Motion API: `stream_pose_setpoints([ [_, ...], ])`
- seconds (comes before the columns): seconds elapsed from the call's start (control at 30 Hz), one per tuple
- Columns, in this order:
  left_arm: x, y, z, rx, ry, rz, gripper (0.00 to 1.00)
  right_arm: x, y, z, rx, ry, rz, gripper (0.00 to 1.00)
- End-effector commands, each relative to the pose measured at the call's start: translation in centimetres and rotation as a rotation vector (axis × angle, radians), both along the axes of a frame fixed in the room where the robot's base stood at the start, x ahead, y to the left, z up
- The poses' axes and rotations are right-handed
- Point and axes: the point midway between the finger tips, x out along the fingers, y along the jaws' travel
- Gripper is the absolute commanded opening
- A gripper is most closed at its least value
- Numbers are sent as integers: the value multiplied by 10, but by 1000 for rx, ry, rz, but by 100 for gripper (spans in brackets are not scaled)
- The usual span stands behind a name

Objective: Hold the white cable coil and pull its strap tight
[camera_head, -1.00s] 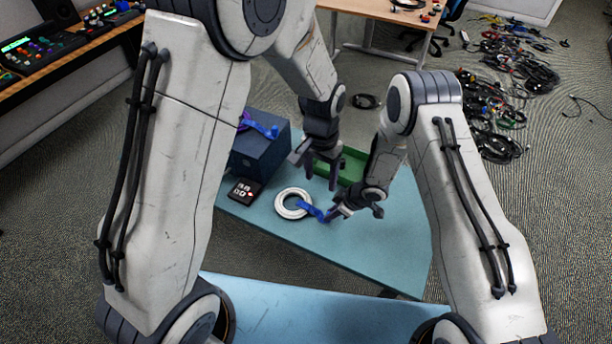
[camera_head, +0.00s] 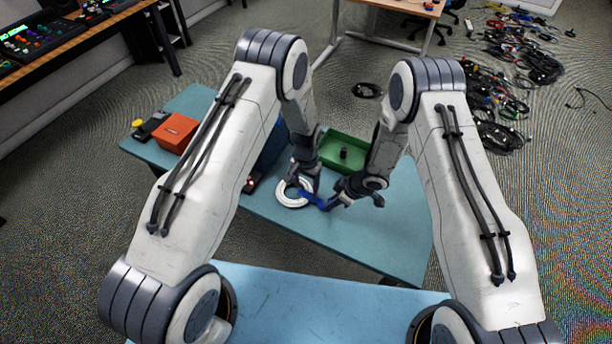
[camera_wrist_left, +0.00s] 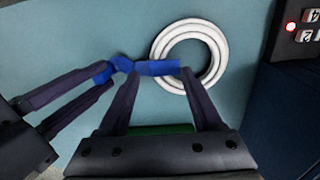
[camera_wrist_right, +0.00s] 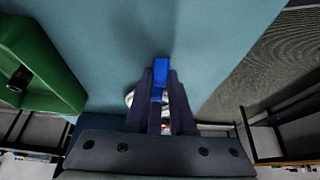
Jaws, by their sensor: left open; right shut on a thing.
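The white cable coil (camera_head: 291,202) lies flat on the blue-green table (camera_head: 330,232). It also shows in the left wrist view (camera_wrist_left: 216,50). A blue strap (camera_wrist_left: 155,68) crosses the coil's side and runs to my right gripper (camera_head: 337,187), which is shut on its free end. In the right wrist view the strap (camera_wrist_right: 161,72) sticks out between the right fingertips. My left gripper (camera_wrist_left: 158,72) is open above the coil's strap side, one finger over the ring and the other near the strap. I cannot tell if either finger touches them.
A green bin (camera_head: 345,140) with a dark item in it stands behind the grippers. A small black box with a red light (camera_wrist_left: 292,27) is beside the coil. An orange box (camera_head: 177,132) stands at the table's left. The table's front right is clear.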

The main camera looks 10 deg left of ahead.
Motion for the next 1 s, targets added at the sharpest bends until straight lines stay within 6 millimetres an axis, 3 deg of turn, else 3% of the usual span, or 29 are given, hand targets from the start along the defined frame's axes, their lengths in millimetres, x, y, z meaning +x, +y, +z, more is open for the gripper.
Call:
stream_pose_setpoints([
  [0.1,-1,0,-21,1,2,0,67,0,0,0,0,1,0,0],
  [0.3,0,0,-40,0,1,0,67,0,0,0,-1,1,0,0],
  [0.67,0,0,-45,0,0,0,67,0,0,0,-1,1,0,0],
  [0.83,0,0,-45,0,0,0,5,0,0,0,-1,0,0,0],
  [0.87,0,0,-45,0,0,0,0,0,0,0,-1,0,0,0],
  [1.0,0,0,-44,0,0,0,0,0,0,0,-1,0,0,0],
])
